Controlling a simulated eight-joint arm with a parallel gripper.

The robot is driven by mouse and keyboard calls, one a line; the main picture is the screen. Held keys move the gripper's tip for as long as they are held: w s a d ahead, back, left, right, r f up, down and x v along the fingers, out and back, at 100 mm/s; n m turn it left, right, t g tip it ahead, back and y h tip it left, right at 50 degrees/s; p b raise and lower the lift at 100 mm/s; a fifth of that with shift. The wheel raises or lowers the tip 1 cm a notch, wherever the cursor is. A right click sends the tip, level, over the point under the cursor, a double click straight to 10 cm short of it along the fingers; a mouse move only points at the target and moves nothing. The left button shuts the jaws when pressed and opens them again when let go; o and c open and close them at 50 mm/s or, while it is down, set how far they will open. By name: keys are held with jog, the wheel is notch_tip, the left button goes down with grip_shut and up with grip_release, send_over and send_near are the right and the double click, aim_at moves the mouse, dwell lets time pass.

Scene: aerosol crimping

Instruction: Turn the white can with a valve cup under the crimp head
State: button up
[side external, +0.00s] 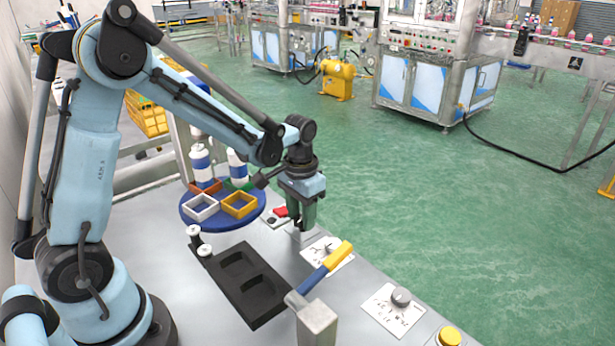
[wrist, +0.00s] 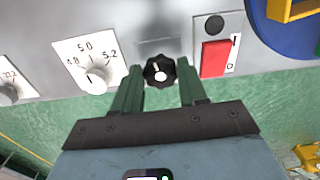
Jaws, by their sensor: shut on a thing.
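My gripper (side external: 298,222) points down at the panel beside the turntable. In the wrist view my gripper (wrist: 159,84) has its two green fingers on either side of a black fluted knob (wrist: 159,71) with a white pointer mark, and is shut on it. The blue turntable (side external: 215,222) carries white, yellow, red and green square nests. One white can with a blue band (side external: 201,165) stands at the red nest, and another (side external: 238,167) at the green nest. The can tops are too small to tell which has a valve cup. My arm hides much of the crimp head area.
A red rocker switch (wrist: 214,58) and a 4.8–5.2 dial (wrist: 94,76) flank the knob. A blue and yellow lever (side external: 325,270) rises near the front. A black tray (side external: 232,282) with two recesses lies left of it. A yellow button (side external: 449,337) is at lower right.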

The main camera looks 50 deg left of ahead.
jog(key=n, duration=0.7)
jog(key=shift+d, duration=0.1)
jog(key=n, duration=0.4)
jog(key=shift+w+n, duration=0.1)
jog(key=shift+n, duration=2.1)
jog(key=o, duration=1.1)
jog(key=shift+c, duration=0.2)
jog(key=shift+d, duration=0.1)
jog(key=shift+r, duration=0.1)
notch_tip(320, 180, up, 12)
